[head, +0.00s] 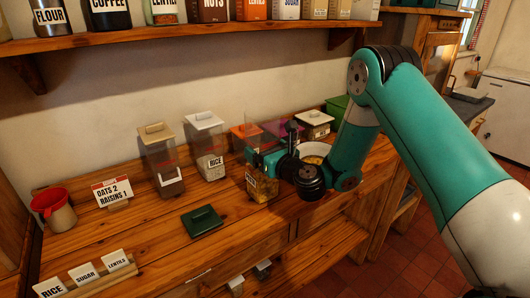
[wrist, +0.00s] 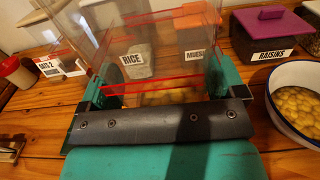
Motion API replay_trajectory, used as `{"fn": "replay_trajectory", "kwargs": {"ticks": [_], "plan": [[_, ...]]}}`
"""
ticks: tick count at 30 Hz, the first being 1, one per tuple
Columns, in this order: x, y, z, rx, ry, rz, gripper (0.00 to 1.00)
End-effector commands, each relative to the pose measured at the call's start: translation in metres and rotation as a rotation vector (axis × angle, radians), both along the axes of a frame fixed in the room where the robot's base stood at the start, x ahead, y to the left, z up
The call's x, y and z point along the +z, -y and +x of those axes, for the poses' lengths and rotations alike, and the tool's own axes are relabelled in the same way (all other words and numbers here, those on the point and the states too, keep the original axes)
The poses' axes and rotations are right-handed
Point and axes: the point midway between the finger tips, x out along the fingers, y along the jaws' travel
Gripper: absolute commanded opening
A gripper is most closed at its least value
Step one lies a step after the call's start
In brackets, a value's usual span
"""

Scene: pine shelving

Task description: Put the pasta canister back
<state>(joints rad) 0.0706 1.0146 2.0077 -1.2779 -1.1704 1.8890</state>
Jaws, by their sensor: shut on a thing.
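My gripper (head: 268,164) is shut on a clear canister (head: 262,188) at the worktop's front edge. The canister has a label too small to read in the head view and yellow-brown pasta pieces in its bottom. In the wrist view, the clear canister (wrist: 165,50) stands between the two teal fingers (wrist: 168,82), with pasta low inside. Its top shows no lid. I cannot tell whether its base touches the wood. A dark green lid (head: 203,221) lies flat on the worktop to its left. A white bowl (wrist: 296,100) of pasta-like pieces stands to the right.
Lidded canisters line the back: a tan-lidded one (head: 160,160), RICE (head: 206,148), an orange-lidded one (head: 244,132) and RAISINS (wrist: 266,38). A card (head: 111,190) reads OATS 2, RAISINS 1. The upper shelf (head: 170,38) holds labelled canisters.

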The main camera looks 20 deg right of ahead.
Motion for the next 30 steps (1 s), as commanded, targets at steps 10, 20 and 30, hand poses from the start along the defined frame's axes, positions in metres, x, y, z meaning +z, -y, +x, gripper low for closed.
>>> {"fn": "replay_trajectory", "kwargs": {"ticks": [10,20,30], "plan": [[-0.002,0.000,0.000,0.000,0.000,0.000,1.00],[-0.005,0.002,-0.007,0.000,-0.003,0.000,1.00],[-0.007,0.016,-0.047,-0.001,0.003,-0.001,1.00]]}}
